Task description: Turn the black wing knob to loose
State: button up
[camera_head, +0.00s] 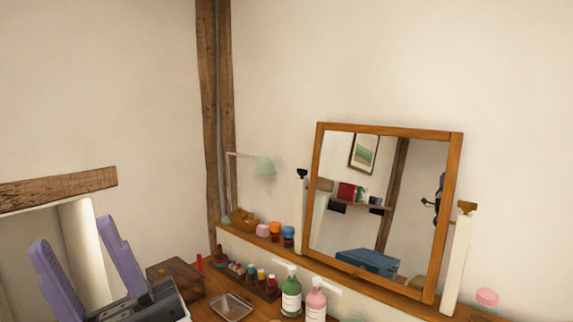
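The black wing knob (302,173) sits on top of the white post (299,212) at the left side of the wood-framed tilting mirror (447,213). It is small in the head view, and its exact turn is hard to tell. A brown, brass-like wing knob (467,207) tops the white post at the mirror's right side. My gripper (72,232) is at the lower left, with two purple fingers pointing up and spread apart. It is open and empty, well to the left of the black knob and apart from it.
Space above the ledge looks free.

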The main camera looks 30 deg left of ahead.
aim_at(302, 173)
jog(key=i+j, duration=0.15)
jog(key=j, duration=0.25)
jog(key=i+j, duration=0.1)
jog(key=j, duration=0.3)
jog(key=i+j, duration=0.15)
jog(key=j, duration=0.3)
jog(key=i+j+u, duration=0.1)
jog(key=j, duration=0.3)
jog(key=i+j, duration=0.15)
jog(key=j, duration=0.25)
jog(key=i+j+z, duration=0.1)
jog(key=j, duration=0.2)
jog(key=i+j, duration=0.1)
jog(key=j, duration=0.45)
jog(key=i+j+u, duration=0.15)
